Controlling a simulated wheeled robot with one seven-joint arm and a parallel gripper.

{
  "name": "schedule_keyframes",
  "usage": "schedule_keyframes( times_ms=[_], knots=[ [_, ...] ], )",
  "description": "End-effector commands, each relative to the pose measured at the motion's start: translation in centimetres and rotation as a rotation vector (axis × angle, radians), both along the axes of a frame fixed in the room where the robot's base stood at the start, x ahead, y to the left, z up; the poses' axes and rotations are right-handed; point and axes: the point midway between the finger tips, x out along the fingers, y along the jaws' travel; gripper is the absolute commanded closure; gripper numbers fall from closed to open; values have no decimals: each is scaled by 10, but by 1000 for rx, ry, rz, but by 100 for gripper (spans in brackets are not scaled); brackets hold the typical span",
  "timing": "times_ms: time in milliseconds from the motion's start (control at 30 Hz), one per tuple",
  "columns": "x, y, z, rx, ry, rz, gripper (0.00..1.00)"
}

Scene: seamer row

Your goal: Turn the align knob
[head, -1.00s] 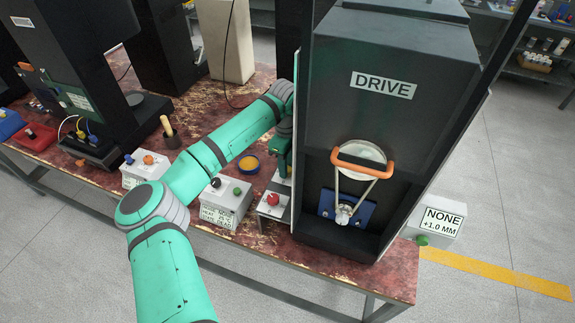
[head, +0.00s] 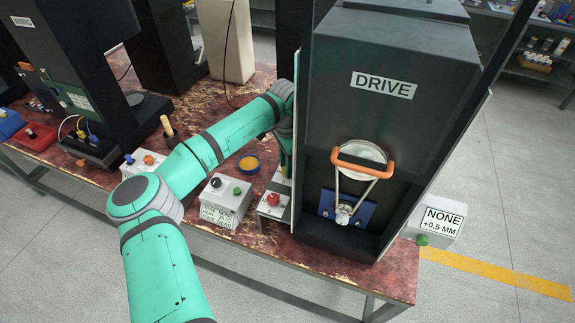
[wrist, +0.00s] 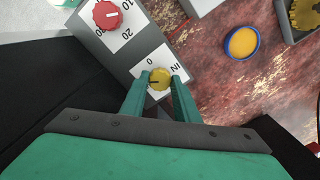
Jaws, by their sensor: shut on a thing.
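In the wrist view a small yellow knob (wrist: 159,79) with a dark pointer line sits on a white plate marked "0" and "IN". My gripper (wrist: 160,84) is shut on this knob, one finger on each side. No "align" label is legible. On the same grey box a red knob (wrist: 107,15) has a numbered scale; the red knob also shows in the head view (head: 273,199). In the head view the gripper and the yellow knob are hidden behind the black machine. A display box (head: 436,221) at the right reads "NONE +0.5 MM".
The black DRIVE machine (head: 400,110) with an orange handle (head: 362,163) stands close to the right of my arm. A blue-rimmed yellow dish (head: 249,163) and a grey button box (head: 222,199) are on the worn red bench. A wooden-handled tool (head: 168,128) stands farther left.

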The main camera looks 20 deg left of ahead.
Motion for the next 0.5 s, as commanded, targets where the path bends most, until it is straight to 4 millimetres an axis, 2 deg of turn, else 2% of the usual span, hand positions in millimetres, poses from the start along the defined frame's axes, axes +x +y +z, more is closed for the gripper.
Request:
schedule_keyframes(
  times_ms=[200, 500],
  knots=[
    [0, 0, 0, 0, 0, 131, 94],
    [0, 0, 0, 0, 0, 224, 94]
  ],
)
